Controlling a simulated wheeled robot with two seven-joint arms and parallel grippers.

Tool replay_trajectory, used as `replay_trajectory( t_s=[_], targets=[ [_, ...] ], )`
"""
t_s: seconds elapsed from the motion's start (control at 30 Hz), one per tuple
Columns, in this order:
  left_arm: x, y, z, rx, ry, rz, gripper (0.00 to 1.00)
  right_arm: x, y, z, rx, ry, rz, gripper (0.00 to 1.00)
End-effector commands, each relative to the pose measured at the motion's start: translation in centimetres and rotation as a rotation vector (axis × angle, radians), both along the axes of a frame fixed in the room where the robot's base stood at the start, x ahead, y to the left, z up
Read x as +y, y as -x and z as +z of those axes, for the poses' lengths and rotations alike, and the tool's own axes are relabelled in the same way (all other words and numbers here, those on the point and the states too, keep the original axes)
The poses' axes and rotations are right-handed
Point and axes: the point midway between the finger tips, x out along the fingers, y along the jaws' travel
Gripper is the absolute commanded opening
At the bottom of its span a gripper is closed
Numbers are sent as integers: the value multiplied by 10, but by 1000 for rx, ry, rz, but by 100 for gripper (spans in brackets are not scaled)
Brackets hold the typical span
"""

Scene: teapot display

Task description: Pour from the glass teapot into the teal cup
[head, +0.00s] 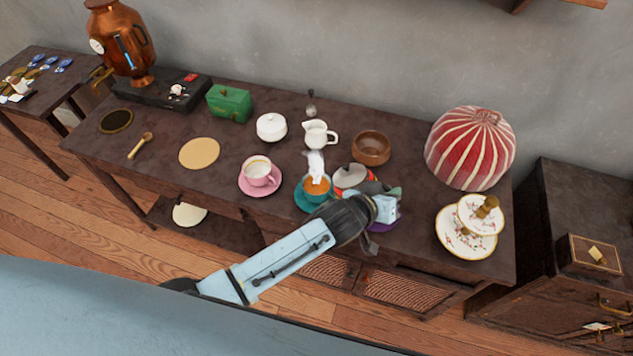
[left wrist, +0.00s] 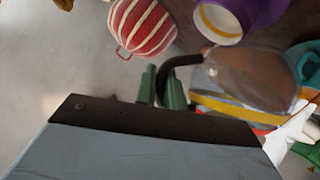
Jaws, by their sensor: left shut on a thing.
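The teal cup (head: 317,187) stands on a teal saucer near the table's front edge, with amber liquid in it and white steam above. The glass teapot (head: 350,177) is close to the right of the cup, partly hidden by my arm. My left gripper (head: 385,193) is at its right side. In the left wrist view the glass teapot (left wrist: 245,75) shows a yellow band and a dark handle. The green fingers of my left gripper (left wrist: 160,84) are shut on that handle. The teal cup (left wrist: 307,60) shows at the right edge. I cannot make out a stream.
A purple cup (left wrist: 252,14) is close by the teapot. A pink cup (head: 258,173) stands left of the teal one. A white jug (head: 319,135) and brown bowl (head: 371,148) are behind. A striped red dome (head: 470,148) and tiered plate (head: 466,240) stand right.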

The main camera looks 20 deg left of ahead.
Motion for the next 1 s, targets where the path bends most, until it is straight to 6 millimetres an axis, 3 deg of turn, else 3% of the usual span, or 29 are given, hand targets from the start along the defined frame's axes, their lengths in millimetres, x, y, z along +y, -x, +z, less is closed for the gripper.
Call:
replay_trajectory(
  t_s=[0.33, 0.7, 1.0],
  targets=[
    [1, -2, 4, -5, 13, -2, 0, 0, 0, 1, 0, 0, 0, 66],
    [-37, 5, -20, -77, -208, -13, 0, 0, 0, -28, 0, 0, 0, 66],
    [-45, 6, -24, -97, -268, -17, 0, 0, 0, -35, 0, 0, 0, 66]
  ],
)
